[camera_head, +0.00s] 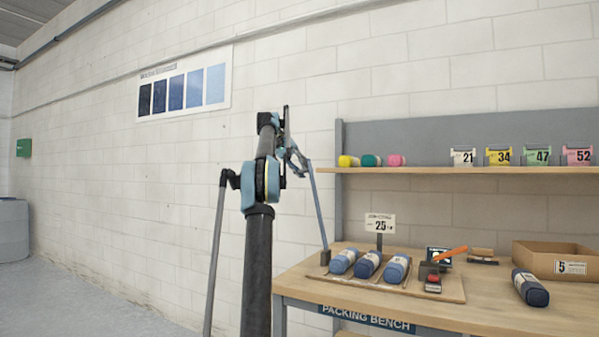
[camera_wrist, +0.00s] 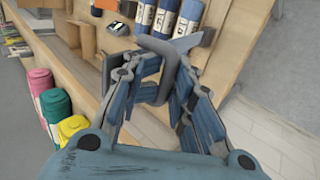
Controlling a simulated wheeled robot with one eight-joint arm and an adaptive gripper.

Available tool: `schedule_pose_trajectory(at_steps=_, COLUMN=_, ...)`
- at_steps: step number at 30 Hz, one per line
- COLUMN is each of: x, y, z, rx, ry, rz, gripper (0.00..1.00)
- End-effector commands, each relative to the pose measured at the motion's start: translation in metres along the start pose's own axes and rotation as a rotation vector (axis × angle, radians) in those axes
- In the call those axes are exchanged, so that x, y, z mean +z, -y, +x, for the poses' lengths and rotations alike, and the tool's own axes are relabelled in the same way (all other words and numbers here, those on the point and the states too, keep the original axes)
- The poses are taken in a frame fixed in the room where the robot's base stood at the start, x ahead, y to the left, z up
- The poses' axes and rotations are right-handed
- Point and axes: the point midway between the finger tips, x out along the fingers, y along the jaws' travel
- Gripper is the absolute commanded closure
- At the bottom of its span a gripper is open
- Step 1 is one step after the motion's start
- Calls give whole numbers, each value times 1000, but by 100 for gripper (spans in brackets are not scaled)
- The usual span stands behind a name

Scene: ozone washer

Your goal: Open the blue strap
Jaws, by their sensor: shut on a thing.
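The blue strap (camera_head: 318,208) is a long, narrow blue-grey bar standing steeply up from a dark block (camera_head: 325,257) at the left end of the bench board. Its upper end reaches my gripper (camera_head: 294,160), which is above and left of the bench. In the wrist view, my gripper (camera_wrist: 155,82) is shut on a grey hooked handle (camera_wrist: 160,46) at the strap's end. The fingers partly hide the grip, so the exact contact is unclear.
Blue rolls (camera_head: 368,265) lie on a board on the packing bench (camera_head: 480,300), beside a sign reading 25. A cardboard box (camera_head: 556,262) and a loose blue roll (camera_head: 530,288) are at right. A shelf (camera_head: 470,170) with coloured rolls and number cards hangs above.

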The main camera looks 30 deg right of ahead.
Motion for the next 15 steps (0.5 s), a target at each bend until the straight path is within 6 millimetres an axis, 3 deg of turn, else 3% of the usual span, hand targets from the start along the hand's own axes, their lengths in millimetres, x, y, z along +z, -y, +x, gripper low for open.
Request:
schedule_pose_trajectory(at_steps=14, x=-3, y=5, z=-2, rx=19, ry=-13, rz=2, gripper=100)
schedule_pose_trajectory(at_steps=15, x=-3, y=5, z=-2, rx=19, ry=-13, rz=2, gripper=74)
